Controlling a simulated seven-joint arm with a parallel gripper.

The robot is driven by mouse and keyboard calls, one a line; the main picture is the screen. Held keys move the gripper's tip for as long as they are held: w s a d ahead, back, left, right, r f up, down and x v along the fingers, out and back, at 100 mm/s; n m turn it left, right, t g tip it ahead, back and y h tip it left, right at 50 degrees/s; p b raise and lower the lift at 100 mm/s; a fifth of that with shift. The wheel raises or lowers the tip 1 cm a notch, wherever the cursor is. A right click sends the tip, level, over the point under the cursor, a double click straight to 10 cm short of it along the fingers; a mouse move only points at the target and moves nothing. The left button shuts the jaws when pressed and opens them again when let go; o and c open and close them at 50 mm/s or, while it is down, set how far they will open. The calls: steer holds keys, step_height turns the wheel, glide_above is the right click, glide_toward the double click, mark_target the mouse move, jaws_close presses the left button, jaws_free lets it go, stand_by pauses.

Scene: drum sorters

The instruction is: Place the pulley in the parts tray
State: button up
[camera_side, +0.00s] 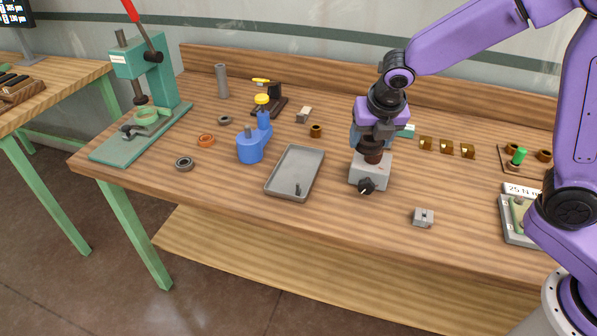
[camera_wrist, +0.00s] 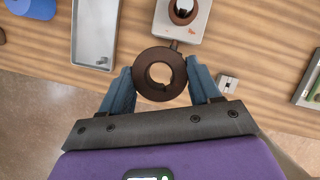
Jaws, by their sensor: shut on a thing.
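The pulley (camera_wrist: 147,82) is a dark brown ring with a round hole in its middle. My gripper (camera_wrist: 161,84) is shut on it, with a blue finger on each side. In the side view my gripper (camera_side: 372,140) hangs over the grey block, and the pulley is hard to make out from the brown post there. The parts tray (camera_side: 301,163) is a shallow grey rectangle left of my gripper; it also shows in the wrist view (camera_wrist: 94,28) at upper left. A small dark peg (camera_side: 298,190) is at its near end.
The grey block (camera_side: 361,173) with a black knob stands right of the tray. A blue housing (camera_side: 250,150) stands left of the tray, and a small grey block (camera_side: 423,217) lies at the front right. Bench space between tray and grey block is clear.

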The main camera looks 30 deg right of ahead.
steer(key=w+a+f+n+y, duration=0.2)
steer(key=w+a+f+n, duration=0.1)
steer(key=a+n, duration=0.2)
glide_toward(295, 171)
steer(key=shift+w+f, duration=0.85)
steer(key=shift+f, duration=0.1)
steer(key=shift+w+a+f, duration=0.15)
steer(key=shift+w+f, duration=0.15)
steer(key=shift+f, duration=1.5)
steer(key=shift+f, duration=0.15)
steer(key=o, duration=1.3)
steer(key=shift+s, duration=0.1)
steer(key=shift+o, duration=0.2)
